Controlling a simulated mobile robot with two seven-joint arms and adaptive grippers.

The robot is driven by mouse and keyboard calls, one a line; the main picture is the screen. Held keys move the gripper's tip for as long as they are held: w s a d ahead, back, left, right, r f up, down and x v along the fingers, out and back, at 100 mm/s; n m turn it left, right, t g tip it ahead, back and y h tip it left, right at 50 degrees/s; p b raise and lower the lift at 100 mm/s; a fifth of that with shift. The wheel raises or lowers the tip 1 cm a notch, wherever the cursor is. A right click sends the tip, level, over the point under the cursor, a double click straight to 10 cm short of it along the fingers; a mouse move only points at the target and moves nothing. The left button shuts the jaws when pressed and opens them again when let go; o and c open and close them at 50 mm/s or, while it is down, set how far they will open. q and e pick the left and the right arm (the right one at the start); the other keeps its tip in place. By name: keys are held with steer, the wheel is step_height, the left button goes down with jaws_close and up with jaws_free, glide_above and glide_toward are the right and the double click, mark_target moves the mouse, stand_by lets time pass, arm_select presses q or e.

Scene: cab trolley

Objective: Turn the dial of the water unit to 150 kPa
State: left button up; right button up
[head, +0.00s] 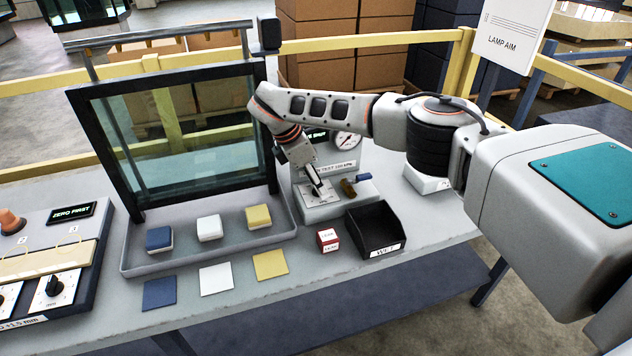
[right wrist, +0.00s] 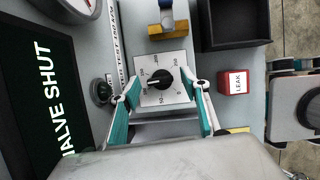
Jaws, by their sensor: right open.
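The water unit (head: 335,205) stands on the bench, a grey box with a round gauge (head: 347,140) and a "TEST 150 kPa" label. Its dial is a black knob (right wrist: 161,79) on a white numbered plate (right wrist: 176,96), seen clearly in the right wrist view. The knob's pointer faces roughly left there; its exact reading is too small to tell. My right gripper (head: 318,192) points down over the dial and hides most of it in the head view. In the right wrist view its open fingers (right wrist: 166,92) lie on either side of the knob, apart from it. My left gripper is not in view.
A brass valve with a blue handle (head: 352,184) sits right of the dial. A dark screen reads "VALVE SHUT" (right wrist: 50,100). A black bin (head: 376,232) and red "LEAK" block (head: 328,240) stand in front. A framed glass pane (head: 175,140) rises at left.

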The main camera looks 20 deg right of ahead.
steer(key=v, duration=1.1)
steer(key=shift+r, duration=0.4)
steer(key=shift+a, duration=0.1)
steer(key=shift+c, duration=0.4)
steer(key=c, duration=0.5)
steer(key=d+f+n+t+y+p, duration=0.1)
steer(key=f+n+p, duration=0.1)
steer(key=n, duration=0.4)
steer(key=d+f+n+t+y+p, duration=0.1)
steer(key=d+f+n+y+p, duration=0.1)
steer(key=f+n, duration=0.2)
steer(key=s+d+f+n+t+y+p, duration=0.1)
steer(key=d+f+n+t+y+p, duration=0.1)
steer(key=n, duration=0.6)
steer(key=shift+d+f, duration=0.2)
steer(key=shift+f, duration=0.6)
steer(key=shift+x, duration=0.8)
jaws_close()
